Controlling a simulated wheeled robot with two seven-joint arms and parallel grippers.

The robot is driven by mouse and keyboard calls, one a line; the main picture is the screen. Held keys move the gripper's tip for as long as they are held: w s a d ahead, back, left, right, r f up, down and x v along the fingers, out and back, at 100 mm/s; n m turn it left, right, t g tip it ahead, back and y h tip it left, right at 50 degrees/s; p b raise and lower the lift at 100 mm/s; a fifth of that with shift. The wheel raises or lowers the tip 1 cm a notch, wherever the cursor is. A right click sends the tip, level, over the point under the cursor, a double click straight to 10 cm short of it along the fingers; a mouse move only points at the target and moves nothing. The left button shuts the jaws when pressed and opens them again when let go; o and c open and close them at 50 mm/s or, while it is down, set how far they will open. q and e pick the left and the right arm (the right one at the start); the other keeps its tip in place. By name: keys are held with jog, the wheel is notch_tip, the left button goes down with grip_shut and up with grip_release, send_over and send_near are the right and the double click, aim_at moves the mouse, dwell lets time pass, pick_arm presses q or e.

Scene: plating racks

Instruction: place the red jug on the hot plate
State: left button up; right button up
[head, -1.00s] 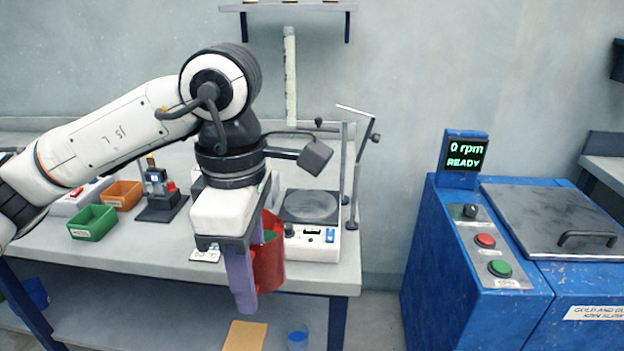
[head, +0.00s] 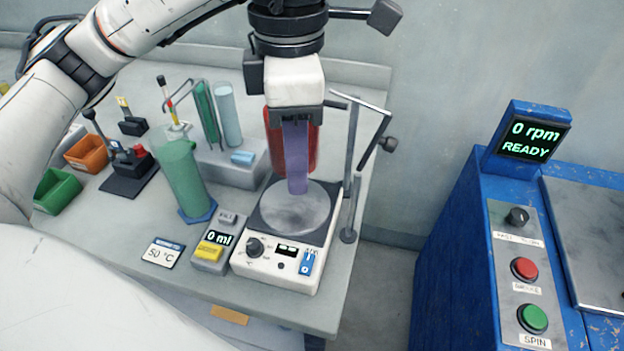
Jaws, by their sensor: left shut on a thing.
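The red jug (head: 274,140) is held in my left gripper (head: 297,185), whose purple finger covers the middle of the jug. The jug is upright behind that finger, over the back part of the hot plate (head: 262,265). The hot plate is a white unit with a round grey top, a dial and a blue switch. Whether the jug's base touches the plate is hard to tell, as the finger hides part of it. My right gripper is not in view.
A stand with metal rods (head: 350,200) rises at the hot plate's right. A green cylinder (head: 183,178), a small 0 ml display unit (head: 215,245) and a 50 °C card (head: 163,253) stand to its left. A blue spin machine (head: 450,240) is at the right, across a gap.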

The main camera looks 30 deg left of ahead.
pick_arm(q)
jog(key=f, duration=0.4)
jog(key=shift+s+f, duration=0.3)
jog(key=shift+f, duration=0.05)
jog(key=shift+w+f, duration=0.1)
jog(key=shift+f, duration=2.3)
jog(key=o, duration=1.3)
jog(key=shift+c, duration=0.2)
jog(key=shift+r, duration=0.1)
notch_tip(320, 180, up, 12)
jog(key=shift+r+p, duration=0.1)
jog(key=shift+p, duration=0.35)
